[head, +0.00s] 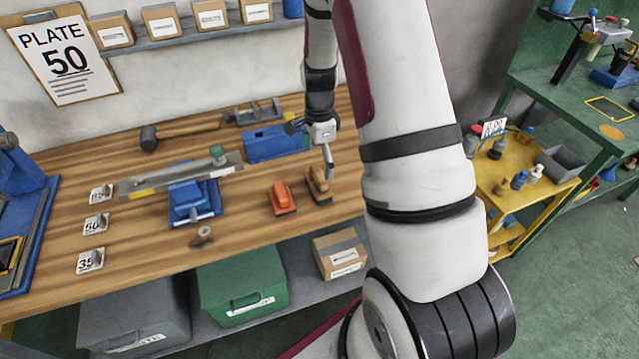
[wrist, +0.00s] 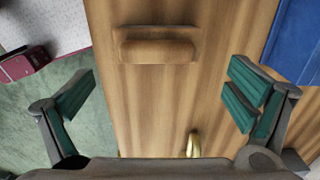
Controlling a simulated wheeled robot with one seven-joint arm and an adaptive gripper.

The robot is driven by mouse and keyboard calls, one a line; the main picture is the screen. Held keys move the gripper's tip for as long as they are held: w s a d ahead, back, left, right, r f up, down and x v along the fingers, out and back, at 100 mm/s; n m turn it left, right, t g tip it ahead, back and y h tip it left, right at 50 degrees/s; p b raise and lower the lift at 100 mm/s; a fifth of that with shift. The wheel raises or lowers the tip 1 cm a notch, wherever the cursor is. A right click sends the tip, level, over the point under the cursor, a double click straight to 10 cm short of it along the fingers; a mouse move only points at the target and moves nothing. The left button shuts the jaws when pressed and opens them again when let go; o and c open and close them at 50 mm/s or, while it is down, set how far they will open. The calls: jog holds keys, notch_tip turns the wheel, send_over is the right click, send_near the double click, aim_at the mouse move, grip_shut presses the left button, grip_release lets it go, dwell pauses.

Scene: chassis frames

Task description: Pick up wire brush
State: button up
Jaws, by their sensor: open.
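A wooden brush-like block (head: 318,184), which I take to be the wire brush, lies on the workbench (head: 140,240), right of an orange block-shaped tool. In the wrist view a wooden block with a raised grip (wrist: 157,46) lies on the wood top, ahead of and between my fingers. Its bristles are not visible. My gripper (head: 328,160) is above the bench close to the brush, pointing down. In the wrist view my gripper (wrist: 160,98) has its green-padded fingers spread wide, with nothing between them.
The orange tool (head: 282,198) is close by on the left. A small brass-coloured item (wrist: 193,145) shows low in the wrist view. The bench's front edge is near; a yellow cart (head: 515,180) stands right.

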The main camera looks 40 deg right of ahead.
aim_at(319, 174)
jog(key=shift+s+a+f+p, duration=0.15)
jog(key=shift+f+p, duration=0.25)
jog(key=shift+f, duration=1)
jog(key=shift+a+f+p, duration=0.1)
jog(key=shift+f+p, duration=0.25)
jog(key=shift+f, duration=1)
jog(key=c, duration=1.3)
